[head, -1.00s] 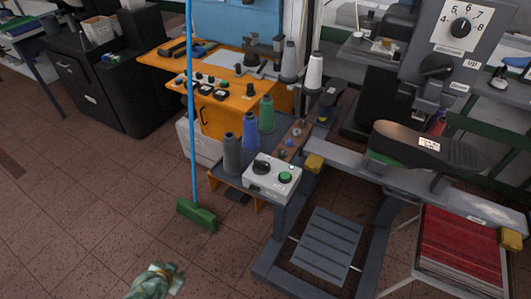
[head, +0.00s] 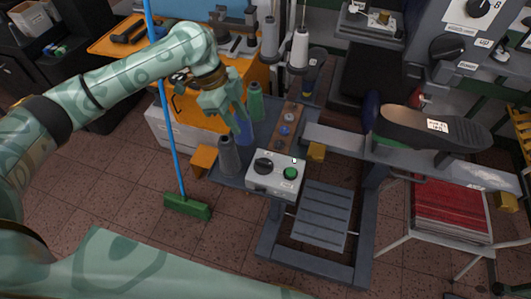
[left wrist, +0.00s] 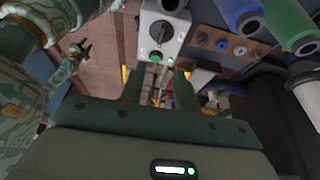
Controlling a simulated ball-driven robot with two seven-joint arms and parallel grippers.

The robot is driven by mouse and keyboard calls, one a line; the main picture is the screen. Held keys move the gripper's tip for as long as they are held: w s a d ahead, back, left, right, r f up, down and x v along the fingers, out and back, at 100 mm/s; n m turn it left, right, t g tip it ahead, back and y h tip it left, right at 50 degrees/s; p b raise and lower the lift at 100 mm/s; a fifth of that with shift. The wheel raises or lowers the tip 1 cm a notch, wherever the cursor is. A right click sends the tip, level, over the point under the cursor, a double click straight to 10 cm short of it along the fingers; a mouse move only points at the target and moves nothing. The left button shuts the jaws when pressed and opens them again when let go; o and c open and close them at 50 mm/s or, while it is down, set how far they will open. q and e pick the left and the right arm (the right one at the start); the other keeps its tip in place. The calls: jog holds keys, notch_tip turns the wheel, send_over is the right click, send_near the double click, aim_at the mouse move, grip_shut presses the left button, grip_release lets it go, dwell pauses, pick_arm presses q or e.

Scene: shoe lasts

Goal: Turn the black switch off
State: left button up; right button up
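The black switch (head: 264,165) is a rotary knob on the white control box (head: 257,184), left of a round green button (head: 290,173). In the left wrist view the switch (left wrist: 161,32) shows ahead of the fingers, with the green button (left wrist: 155,57) below it. My left gripper (head: 238,118) is in the air above and behind the box, by the blue spool, apart from the switch. Its fingers (left wrist: 158,80) are spread with nothing between them. My right gripper (left wrist: 84,48) shows small in the left wrist view, its fingers apart; the head view does not show it.
Grey (head: 228,157), blue (head: 245,130) and green (head: 256,102) thread spools stand close behind and left of the box. A green broom (head: 187,206) with a blue handle stands at left. A shoe last (head: 425,128) lies on the machine arm to the right.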

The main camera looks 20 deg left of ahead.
aim_at(263, 161)
pick_arm(q)
jog(key=b+x, duration=0.3)
jog(key=x, duration=1.2)
jog(key=shift+w+f+b, duration=0.1)
jog(key=shift+f+b, duration=0.1)
jog(key=shift+b, duration=0.15)
jog(key=shift+d+f, duration=0.1)
jog(key=shift+f, duration=0.1)
grip_shut()
